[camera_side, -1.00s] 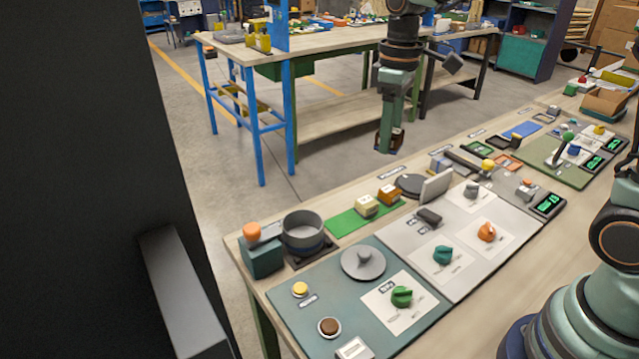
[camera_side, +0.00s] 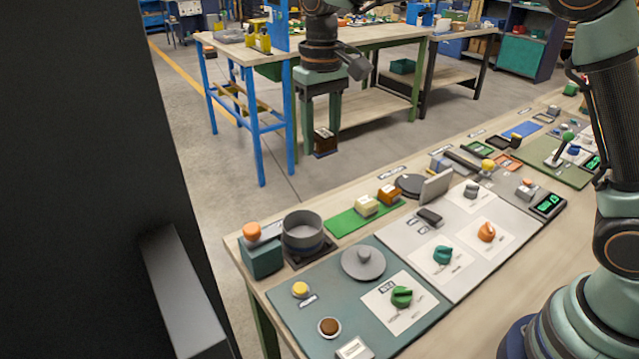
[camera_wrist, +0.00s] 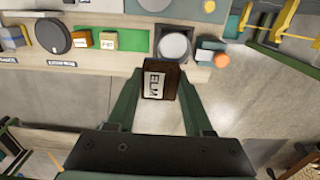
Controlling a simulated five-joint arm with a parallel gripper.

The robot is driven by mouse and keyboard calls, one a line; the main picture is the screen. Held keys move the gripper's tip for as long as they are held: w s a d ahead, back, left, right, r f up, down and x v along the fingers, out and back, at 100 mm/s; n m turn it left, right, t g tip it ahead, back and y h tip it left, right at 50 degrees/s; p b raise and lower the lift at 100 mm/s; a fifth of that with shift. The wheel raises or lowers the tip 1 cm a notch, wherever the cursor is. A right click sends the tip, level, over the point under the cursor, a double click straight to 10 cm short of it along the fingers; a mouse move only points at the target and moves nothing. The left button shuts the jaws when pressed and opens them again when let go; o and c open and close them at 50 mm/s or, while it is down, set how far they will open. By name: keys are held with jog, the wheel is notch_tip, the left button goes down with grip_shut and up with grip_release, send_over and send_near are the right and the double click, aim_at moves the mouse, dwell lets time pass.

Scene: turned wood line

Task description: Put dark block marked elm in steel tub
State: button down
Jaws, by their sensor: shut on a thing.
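My gripper (camera_side: 322,133) is shut on the dark block marked elm (camera_side: 324,144) and holds it in the air, above the level of the bench and behind the steel tub in the side view. In the wrist view the dark brown block (camera_wrist: 171,81) sits between the fingertips of my gripper (camera_wrist: 160,86), its white ELM label facing the camera. The steel tub (camera_side: 303,232) is a round grey open vessel on a dark base at the bench's left end. It also shows in the wrist view (camera_wrist: 174,46), just beyond the block. I see nothing inside it.
A green mat (camera_side: 347,222) with an orange block (camera_side: 388,195) and a cream block (camera_side: 366,206) lies right of the tub. A teal box with an orange knob (camera_side: 252,232) stands close left of it. A panel with knobs (camera_side: 330,300) is in front.

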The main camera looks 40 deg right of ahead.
jog(key=w+a, duration=0.1)
jog(key=a, duration=0.2)
send_near(303, 228)
jog(key=s+f, duration=0.1)
jog(key=f, duration=0.1)
jog(key=s+a+f, duration=0.1)
jog(key=f, duration=0.3)
jog(key=shift+s+a+f, duration=0.25)
jog(key=shift+s+a, duration=0.1)
jog(key=shift+s, duration=0.05)
jog(key=shift+f, duration=0.1)
jog(key=c, duration=0.6)
grip_release()
